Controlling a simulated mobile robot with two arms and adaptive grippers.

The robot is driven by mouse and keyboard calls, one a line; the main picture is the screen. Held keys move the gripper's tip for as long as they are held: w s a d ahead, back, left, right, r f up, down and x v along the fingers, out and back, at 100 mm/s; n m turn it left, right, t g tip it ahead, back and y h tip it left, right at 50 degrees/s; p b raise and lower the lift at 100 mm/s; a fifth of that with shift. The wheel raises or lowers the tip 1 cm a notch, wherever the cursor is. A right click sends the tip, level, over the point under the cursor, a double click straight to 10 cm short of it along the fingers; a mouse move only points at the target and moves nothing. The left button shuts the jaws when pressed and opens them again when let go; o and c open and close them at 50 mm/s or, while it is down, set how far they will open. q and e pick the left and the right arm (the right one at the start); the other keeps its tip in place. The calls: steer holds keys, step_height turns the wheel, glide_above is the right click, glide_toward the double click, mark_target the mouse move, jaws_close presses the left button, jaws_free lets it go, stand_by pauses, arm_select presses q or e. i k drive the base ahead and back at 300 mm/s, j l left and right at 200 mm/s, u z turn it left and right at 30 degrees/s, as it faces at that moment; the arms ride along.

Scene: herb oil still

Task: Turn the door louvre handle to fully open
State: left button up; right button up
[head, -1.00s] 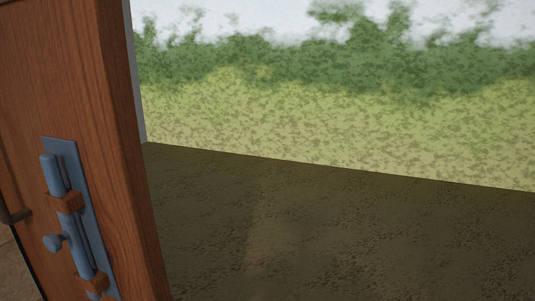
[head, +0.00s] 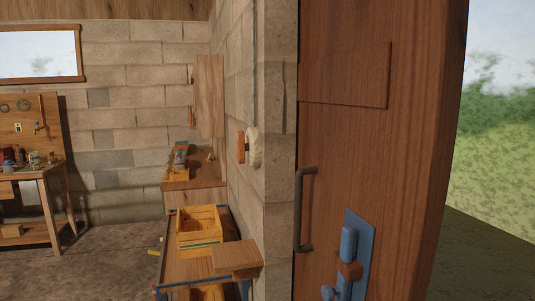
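The wooden door (head: 390,180) stands at the right of the head view, close to me. It carries a dark vertical pull handle (head: 305,210) near its left edge and a blue slide bolt (head: 347,258) on a blue plate lower down, cut by the bottom edge. I cannot make out a louvre handle for certain. A raised wooden panel (head: 345,75) shows on the door's upper part. Neither of my grippers is in view.
A block wall (head: 277,130) runs beside the door. A low table (head: 190,270) with a yellow wooden crate (head: 198,238) stands left of it. A workbench (head: 35,170) stands far left. Bare floor (head: 110,240) lies between. Open ground (head: 490,250) shows right of the door.

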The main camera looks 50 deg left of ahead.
mark_target(242, 146)
steer(key=k+u, duration=0.2)
steer(key=u, duration=1.6)
steer(key=j+z, duration=0.1)
steer(key=z, duration=0.4)
steer(key=i+j+z, duration=0.1)
steer(key=z, duration=0.4)
steer(key=j+z, duration=0.15)
steer(key=z, duration=0.35)
steer(key=j+z, duration=0.15)
steer(key=j, duration=0.3)
steer(key=j+z, duration=0.2)
steer(key=j, duration=0.3)
steer(key=k+j+z, duration=0.15)
steer(key=j, duration=0.3)
steer(key=j+z, duration=0.2)
steer(key=j, duration=0.25)
steer(key=k+j+z, duration=0.15)
steer(key=j, duration=0.3)
steer(key=k+j+z, duration=0.15)
steer(key=j, duration=0.3)
